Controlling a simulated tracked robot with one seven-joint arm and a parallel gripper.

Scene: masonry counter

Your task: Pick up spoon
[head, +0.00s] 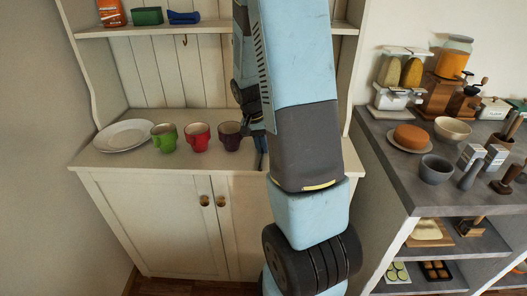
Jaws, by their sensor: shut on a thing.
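My gripper (259,136) hangs low over the right part of the white cabinet's counter (180,165), just right of the dark purple mug (229,136). It is partly hidden behind my own blue and grey arm. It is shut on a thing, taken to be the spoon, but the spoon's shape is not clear. A small blue piece shows below the fingers, and I cannot tell whether it is a finger or the spoon. I cannot tell whether the held thing touches the counter.
A red mug (197,137), a green mug (164,138) and a white plate (123,136) stand to the left. A shelf (220,29) hangs above. The grey counter (388,164) at right is crowded with jars, bowls and grinders.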

